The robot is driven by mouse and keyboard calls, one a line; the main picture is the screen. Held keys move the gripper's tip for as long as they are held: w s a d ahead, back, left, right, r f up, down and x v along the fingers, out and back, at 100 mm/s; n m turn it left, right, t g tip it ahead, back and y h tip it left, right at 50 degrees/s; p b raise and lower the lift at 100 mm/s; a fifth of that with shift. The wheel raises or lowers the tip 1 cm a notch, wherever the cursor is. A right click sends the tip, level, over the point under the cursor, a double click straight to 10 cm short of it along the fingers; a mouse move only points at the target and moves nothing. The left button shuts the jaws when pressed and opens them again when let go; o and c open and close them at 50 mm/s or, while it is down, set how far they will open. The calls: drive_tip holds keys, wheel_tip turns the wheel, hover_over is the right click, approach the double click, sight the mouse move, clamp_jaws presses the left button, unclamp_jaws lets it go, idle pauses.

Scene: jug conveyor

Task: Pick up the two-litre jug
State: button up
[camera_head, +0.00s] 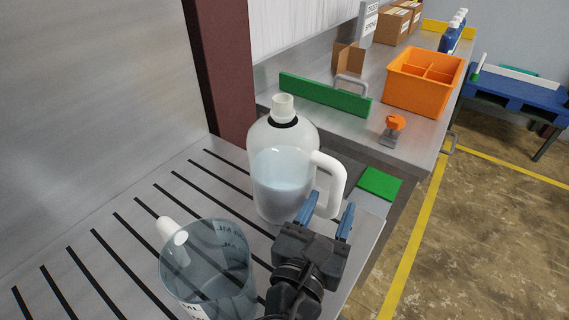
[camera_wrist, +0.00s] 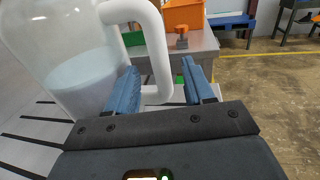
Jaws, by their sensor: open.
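The two-litre jug (camera_head: 283,170) is a clear, upright jug with a white cap and white handle, partly filled with pale liquid. It stands on the slotted metal surface. In the wrist view the jug (camera_wrist: 75,70) fills the left side, and its white handle (camera_wrist: 157,60) comes down in the middle. My gripper (camera_head: 327,215) is open at the lower end of the handle (camera_head: 330,182). In the wrist view the handle's lower part shows between the two blue fingers of my gripper (camera_wrist: 163,88), which are apart. Whether either finger touches it, I cannot tell.
A clear measuring pitcher (camera_head: 208,270) stands left of my gripper on the slotted surface (camera_head: 110,235). Behind are a green bar (camera_head: 325,95), an orange divided bin (camera_head: 424,80) and an orange-topped clamp (camera_head: 394,128) on a metal bench. Open floor lies right.

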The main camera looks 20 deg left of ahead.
drive_tip(key=shift+w+d+f+p, duration=0.1)
drive_tip(key=shift+w+d+p, duration=0.05)
drive_tip(key=shift+w, duration=0.75)
drive_tip(key=shift+w+d+f+p, duration=0.1)
drive_tip(key=shift+w+d, duration=0.1)
drive_tip(key=shift+w, duration=0.65)
drive_tip(key=shift+w+d+f+p, duration=0.1)
drive_tip(key=shift+w+d+p, duration=0.05)
drive_tip(key=shift+w, duration=0.75)
drive_tip(key=shift+c, duration=0.4)
clamp_jaws()
drive_tip(key=shift+r, duration=0.2)
